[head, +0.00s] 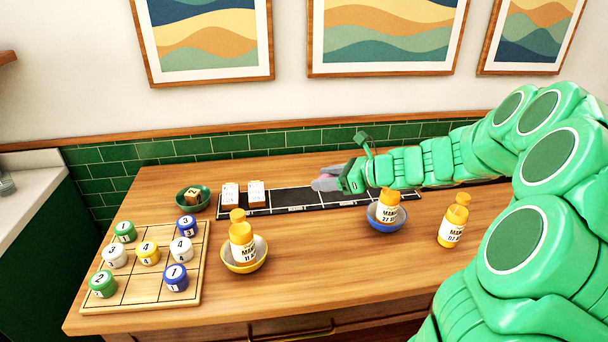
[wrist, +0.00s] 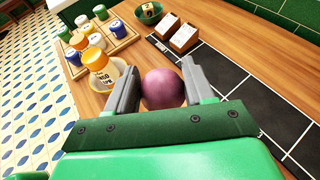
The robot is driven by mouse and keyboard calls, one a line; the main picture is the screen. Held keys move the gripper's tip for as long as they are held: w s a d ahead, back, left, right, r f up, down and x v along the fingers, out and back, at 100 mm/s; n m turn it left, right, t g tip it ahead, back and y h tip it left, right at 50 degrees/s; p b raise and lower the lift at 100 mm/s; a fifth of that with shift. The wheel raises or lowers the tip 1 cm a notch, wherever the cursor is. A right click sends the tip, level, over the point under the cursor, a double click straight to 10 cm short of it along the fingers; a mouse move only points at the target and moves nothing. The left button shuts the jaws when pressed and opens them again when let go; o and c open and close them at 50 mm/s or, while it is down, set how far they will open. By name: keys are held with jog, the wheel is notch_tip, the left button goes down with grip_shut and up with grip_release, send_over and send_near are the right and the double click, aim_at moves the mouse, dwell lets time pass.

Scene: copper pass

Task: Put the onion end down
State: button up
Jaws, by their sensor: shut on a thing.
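My gripper (head: 325,183) is over the back middle of the wooden counter, near the black marked strip (head: 284,199). In the wrist view my gripper (wrist: 160,65) is shut on a round purple onion (wrist: 163,89), with one grey finger on each side of it. The onion is hidden in the head view. I cannot tell whether it touches the surface below, and its ends are not clear.
Two white-faced blocks (head: 243,193) stand at the strip's left end, near a green bowl (head: 181,205) with a die. A wooden grid board (head: 132,293) holds several numbered jars. Mango bottles stand in a yellow bowl (head: 245,266), a blue bowl (head: 382,225) and on the counter (head: 453,222).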

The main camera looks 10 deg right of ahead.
jog(key=w+r+m+t+h, duration=0.1)
jog(key=w+m+t+h, duration=0.15)
jog(key=w, duration=0.85)
jog(key=m+t+h, duration=0.3)
jog(key=m+h, duration=0.1)
jog(key=m, duration=0.1)
send_over(304, 173)
jog(key=shift+n+g, duration=0.25)
jog(key=shift+f, duration=9.75)
jog(key=shift+f, duration=0.1)
jog(key=o, duration=1)
